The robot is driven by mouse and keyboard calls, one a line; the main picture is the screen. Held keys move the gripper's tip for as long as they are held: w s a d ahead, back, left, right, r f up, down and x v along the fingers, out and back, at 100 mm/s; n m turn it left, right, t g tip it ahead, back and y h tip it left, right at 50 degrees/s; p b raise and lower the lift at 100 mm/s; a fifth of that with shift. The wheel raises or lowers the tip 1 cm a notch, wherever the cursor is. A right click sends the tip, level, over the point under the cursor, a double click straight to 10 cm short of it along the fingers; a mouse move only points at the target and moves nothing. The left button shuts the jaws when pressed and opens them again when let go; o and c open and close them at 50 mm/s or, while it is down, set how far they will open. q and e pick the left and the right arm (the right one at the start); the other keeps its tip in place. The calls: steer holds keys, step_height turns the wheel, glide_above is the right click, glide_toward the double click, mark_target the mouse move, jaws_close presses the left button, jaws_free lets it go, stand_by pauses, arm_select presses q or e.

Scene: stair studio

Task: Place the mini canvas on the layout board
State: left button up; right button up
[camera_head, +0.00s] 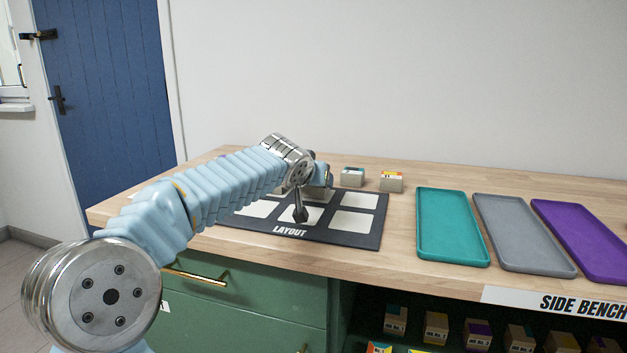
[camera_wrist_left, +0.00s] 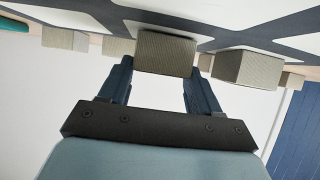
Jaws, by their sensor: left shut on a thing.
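The layout board (camera_head: 362,239) lies on the wooden bench, dark with white squares and the word LAYOUT on its front edge. My left arm reaches over it from the left. In the left wrist view my left gripper (camera_wrist_left: 159,72) is shut on a small beige-grey block, which I take to be the mini canvas (camera_wrist_left: 165,54). It is between the two fingertips, close to the board's white squares. In the head view my wrist hides most of the held canvas and part of the board. I cannot tell whether the canvas touches the board.
Small blocks with coloured tops (camera_head: 352,178) (camera_head: 391,182) stand behind the board. A teal tray (camera_head: 451,259), a grey tray (camera_head: 515,229) and a purple tray (camera_head: 575,229) lie to the right. More small boxes sit on the shelf below the bench. Other blocks flank the held one.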

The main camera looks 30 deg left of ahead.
arm_select(q)
steer(key=shift+f, duration=0.2)
steer(key=o, duration=1)
steer(key=shift+r, duration=0.1)
steer(key=shift+o, duration=0.2)
steer(key=shift+r, duration=0.1)
steer(key=shift+s+r, duration=0.1)
steer(key=shift+r, duration=0.05)
steer(key=v, duration=1.1)
steer(key=shift+s+b, duration=0.4)
steer(key=shift+b, duration=0.05)
steer(key=shift+d, duration=0.1)
